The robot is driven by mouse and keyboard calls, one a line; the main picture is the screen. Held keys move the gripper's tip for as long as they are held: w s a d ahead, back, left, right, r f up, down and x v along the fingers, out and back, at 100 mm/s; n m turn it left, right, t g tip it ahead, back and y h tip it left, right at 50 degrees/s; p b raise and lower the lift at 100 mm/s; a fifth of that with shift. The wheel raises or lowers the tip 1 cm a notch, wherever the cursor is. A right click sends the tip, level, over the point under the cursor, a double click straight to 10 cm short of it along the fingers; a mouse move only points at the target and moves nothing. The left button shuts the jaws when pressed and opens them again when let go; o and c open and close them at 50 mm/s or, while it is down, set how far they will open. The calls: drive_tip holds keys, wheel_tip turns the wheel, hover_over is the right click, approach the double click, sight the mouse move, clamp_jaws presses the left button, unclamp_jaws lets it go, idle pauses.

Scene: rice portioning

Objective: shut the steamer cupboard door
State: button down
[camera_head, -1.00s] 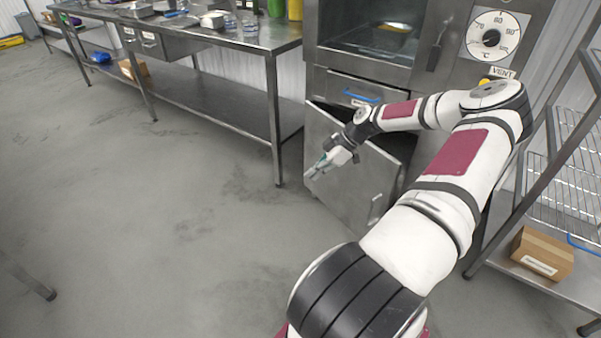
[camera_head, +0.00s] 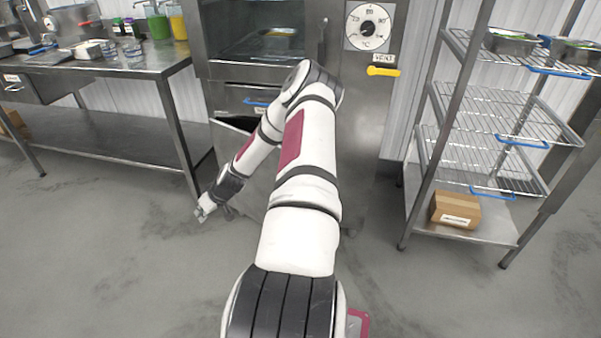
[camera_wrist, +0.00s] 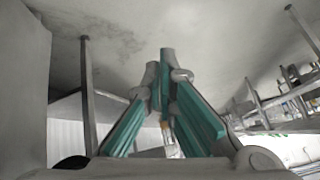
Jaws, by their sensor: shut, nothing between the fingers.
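The steamer cupboard door (camera_head: 258,193) is the grey metal panel low on the steamer, in the head view, largely hidden behind my arm. A dark gap (camera_head: 238,123) shows above its top edge on the left, so it stands ajar. My gripper (camera_head: 202,213) is low at the left side of the door, close to it; I cannot tell whether it touches. In the wrist view, my teal fingers (camera_wrist: 176,108) come together with nothing visible held. A plain grey surface at the left there may be the door, but this is unclear.
A steel worktable (camera_head: 120,62) stands left of the steamer, its leg near my gripper. A wire rack (camera_head: 490,110) with a cardboard box (camera_head: 456,209) low down stands at right. The steamer has a dial (camera_head: 369,26) and yellow vent handle (camera_head: 383,71). The floor at front left is clear.

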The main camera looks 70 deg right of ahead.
drive_tip(key=s+d+f+m+g+h+b, duration=0.3)
drive_tip(key=s+d+f+m+g+h, duration=0.45)
drive_tip(key=s+m, duration=0.4)
drive_tip(key=s+d+r+m+g+h+b, duration=0.1)
drive_tip(key=s+d+r+m+g+h, duration=0.15)
drive_tip(key=s+r+h, duration=0.35)
drive_tip(key=s+d+r+m+g+h+b, duration=0.1)
drive_tip(key=s+r+m+g+h, duration=0.25)
drive_tip(key=s+r, duration=0.45)
drive_tip(key=w+b+x, duration=0.1)
drive_tip(key=b+x, duration=0.1)
drive_tip(key=x, duration=1.1)
drive_tip(key=shift+w+d+r, duration=0.3)
drive_tip(key=shift+r, duration=0.15)
drive_tip(key=shift+d, duration=0.1)
